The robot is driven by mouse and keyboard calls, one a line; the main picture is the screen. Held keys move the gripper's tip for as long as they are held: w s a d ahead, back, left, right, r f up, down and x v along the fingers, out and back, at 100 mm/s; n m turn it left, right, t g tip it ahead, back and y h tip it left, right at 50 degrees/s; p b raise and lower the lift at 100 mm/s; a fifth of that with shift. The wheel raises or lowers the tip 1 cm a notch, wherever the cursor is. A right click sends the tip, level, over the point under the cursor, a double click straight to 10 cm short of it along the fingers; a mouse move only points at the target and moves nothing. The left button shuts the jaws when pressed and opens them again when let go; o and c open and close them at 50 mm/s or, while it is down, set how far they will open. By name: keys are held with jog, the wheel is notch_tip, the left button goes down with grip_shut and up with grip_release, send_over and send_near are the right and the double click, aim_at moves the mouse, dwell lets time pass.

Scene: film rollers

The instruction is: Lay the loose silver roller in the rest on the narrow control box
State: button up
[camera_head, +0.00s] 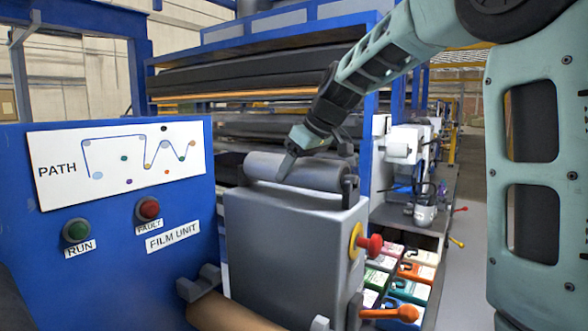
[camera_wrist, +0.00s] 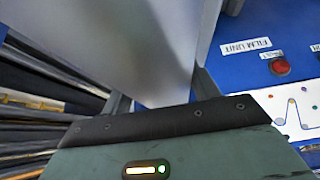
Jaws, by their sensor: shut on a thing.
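The silver roller (camera_head: 320,176) lies roughly level across the top of the narrow grey control box (camera_head: 295,240). My gripper (camera_head: 286,168) reaches down from the right and is shut on the roller. In the wrist view the roller fills the middle as a large smooth grey surface (camera_wrist: 130,45) between my two fingers (camera_wrist: 162,98). A dark rest bracket (camera_head: 350,190) shows at the roller's right end. The left end of the rest is not clearly visible. I cannot tell whether the roller is fully seated or just above the rest.
A blue panel with a path diagram (camera_head: 120,160) stands at left. A red knob (camera_head: 370,245) and orange handle (camera_head: 400,313) stick out from the box's right side. A brown roller (camera_head: 235,314) lies low in front. Coloured packets (camera_head: 410,272) lie at right.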

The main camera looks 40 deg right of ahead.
jog(key=shift+f+b, duration=0.4)
jog(key=shift+b, duration=0.15)
jog(key=o, duration=1.5)
jog(key=b+v, duration=0.2)
jog(key=v, duration=1.5)
jog(key=shift+s+r, duration=0.1)
jog(key=shift+r, duration=0.1)
